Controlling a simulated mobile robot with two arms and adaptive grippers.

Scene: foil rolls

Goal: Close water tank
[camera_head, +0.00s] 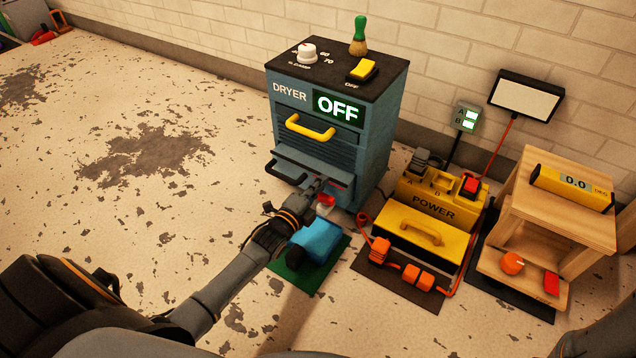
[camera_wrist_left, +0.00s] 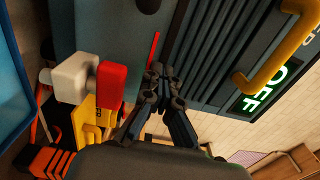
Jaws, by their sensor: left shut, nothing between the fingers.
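The blue-grey dryer cabinet (camera_head: 375,150) stands by the wall, its display reading OFF. A grey drawer-like part (camera_head: 312,160), probably the water tank, juts from the lower front below the yellow handle. How far it is out is hard to tell. My left gripper (camera_head: 318,184) is at this lower front, just below the jutting part. In the left wrist view its fingers (camera_wrist_left: 163,78) are together and empty, close to the cabinet's dark face. Whether they touch it I cannot tell. My right gripper does not show.
A red-and-white piece (camera_wrist_left: 90,80) is left of the fingers in the left wrist view. A blue object (camera_head: 318,240) lies on a green mat (camera_head: 300,280). The yellow power box (camera_head: 430,208) and a wooden stand (camera_head: 560,225) are to the right. Open floor lies left.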

